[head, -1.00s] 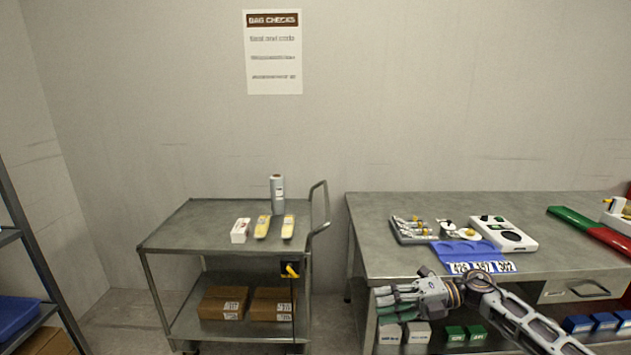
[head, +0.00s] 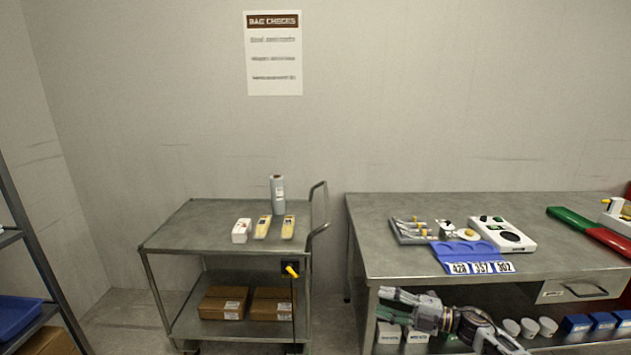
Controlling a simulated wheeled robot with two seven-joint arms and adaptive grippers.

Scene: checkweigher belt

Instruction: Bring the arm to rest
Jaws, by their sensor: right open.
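My right gripper (head: 390,304) is in front of the bench's lower shelf, below the front edge of the bench top. Its fingers point left and are apart, with nothing between them. My right arm comes in from the lower right. My left gripper is not in view. The bench (head: 390,270) stands at the right.
White cups (head: 529,327) and blue boxes (head: 577,322) sit under the bench. Floor shows between cart and bench.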

